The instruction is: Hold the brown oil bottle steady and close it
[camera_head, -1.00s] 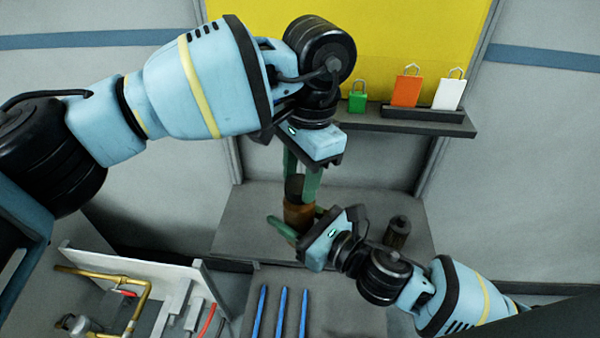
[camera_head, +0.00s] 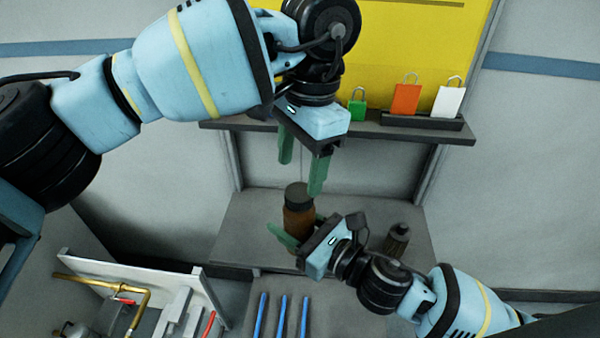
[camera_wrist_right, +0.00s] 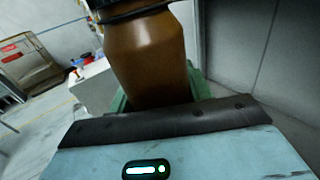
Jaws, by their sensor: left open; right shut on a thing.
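The brown oil bottle (camera_head: 298,219) stands upright on the grey bench, with a dark cap (camera_head: 297,190) on its top. It fills the middle of the right wrist view (camera_wrist_right: 150,62), where only the lower edge of its dark top shows. My right gripper (camera_head: 298,238) is shut around the bottle's lower body, its green fingers on either side. My left gripper (camera_head: 301,178) is open and empty above the bottle, its green fingers pointing down and clear of the cap. I cannot tell how tightly the cap sits.
A dark bottle (camera_head: 397,240) stands right of my right gripper. A shelf (camera_head: 370,131) behind holds green (camera_head: 357,104), orange (camera_head: 406,98) and white (camera_head: 449,99) padlocks, close to my left gripper. Blue sticks (camera_head: 282,315) lie in front. A white panel with brass pipe (camera_head: 128,287) stands front left.

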